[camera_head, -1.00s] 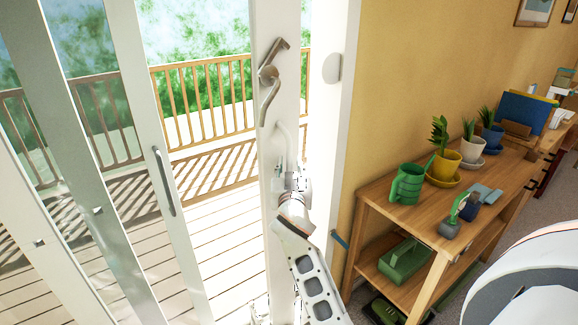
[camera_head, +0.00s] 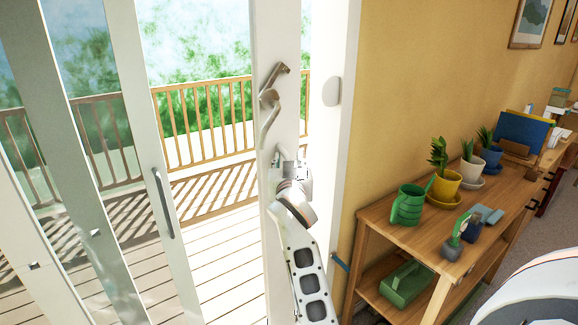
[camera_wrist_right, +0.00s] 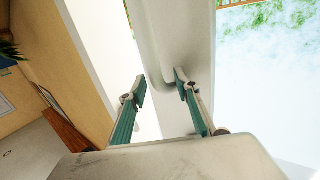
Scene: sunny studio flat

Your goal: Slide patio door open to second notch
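A white door upright (camera_head: 277,35) stands in the middle of the head view and carries a bent metal handle (camera_head: 269,112). To its left, a glazed door panel with a white edge upright (camera_head: 140,90) carries a dark vertical pull handle (camera_head: 164,203). My right gripper (camera_head: 288,158) is in front of the middle upright, just below and right of the bent handle. In the right wrist view its two fingers (camera_wrist_right: 160,88) are apart, and a pale rounded piece (camera_wrist_right: 160,65) of the door shows ahead between them. I cannot tell whether they touch it. My left gripper is not in view.
A wooden shelf unit (camera_head: 395,245) stands along the yellow wall at right. It bears a green watering can (camera_head: 408,206), potted plants (camera_head: 444,185) and a green toolbox (camera_head: 406,284) below. Outside is a plank deck with a wooden railing (camera_head: 210,120). The left opening is clear.

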